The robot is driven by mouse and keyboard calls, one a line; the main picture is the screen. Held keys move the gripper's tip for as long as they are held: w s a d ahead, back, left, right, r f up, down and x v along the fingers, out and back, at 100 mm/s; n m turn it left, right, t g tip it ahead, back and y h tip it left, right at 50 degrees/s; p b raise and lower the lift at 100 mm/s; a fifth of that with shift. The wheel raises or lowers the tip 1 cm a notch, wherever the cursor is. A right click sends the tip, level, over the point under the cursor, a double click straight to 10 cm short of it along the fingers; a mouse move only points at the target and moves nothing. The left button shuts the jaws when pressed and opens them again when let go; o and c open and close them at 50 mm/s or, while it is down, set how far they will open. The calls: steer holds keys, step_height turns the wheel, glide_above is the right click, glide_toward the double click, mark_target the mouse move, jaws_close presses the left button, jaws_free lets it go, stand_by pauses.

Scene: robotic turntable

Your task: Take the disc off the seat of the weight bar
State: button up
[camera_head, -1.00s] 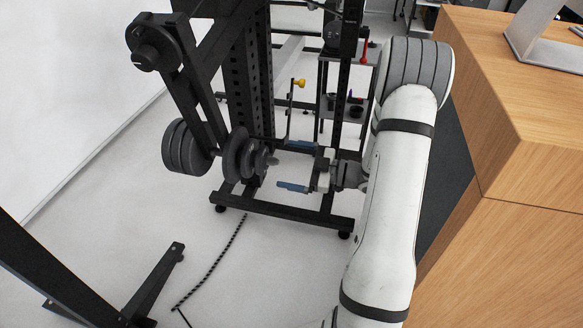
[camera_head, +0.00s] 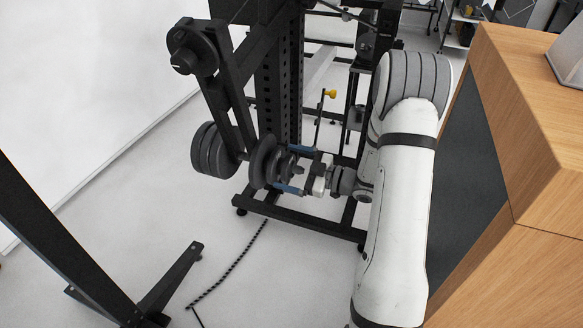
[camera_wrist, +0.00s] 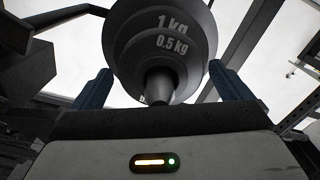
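The weight bar carries a stack of grey discs on its right end in the head view. A larger disc (camera_head: 262,161) sits inward, with smaller discs (camera_head: 283,164) outside it. The wrist view shows the stack end-on, with a disc marked 1 kg (camera_wrist: 172,23) behind a smaller one marked 0.5 kg (camera_wrist: 172,44). A tapered bar end (camera_wrist: 159,86) points toward my gripper. My gripper (camera_head: 294,169) is open, its blue fingers on opposite sides of the outer discs. In the wrist view, my gripper (camera_wrist: 163,88) shows gaps between both fingers and the 0.5 kg disc.
A black rack upright (camera_head: 279,90) stands behind the bar, with its base beam (camera_head: 300,216) below. More discs (camera_head: 212,150) hang on the bar's left side. A wooden cabinet (camera_head: 535,130) stands close right of my arm. Open floor lies at front left.

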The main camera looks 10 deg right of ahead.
steer(key=c, duration=1.3)
steer(key=shift+v, duration=4)
steer(key=shift+s+d, duration=0.25)
steer(key=shift+d, duration=0.15)
steer(key=shift+s+d+r, duration=0.1)
steer(key=shift+d, duration=0.05)
steer(key=shift+v, duration=2.4)
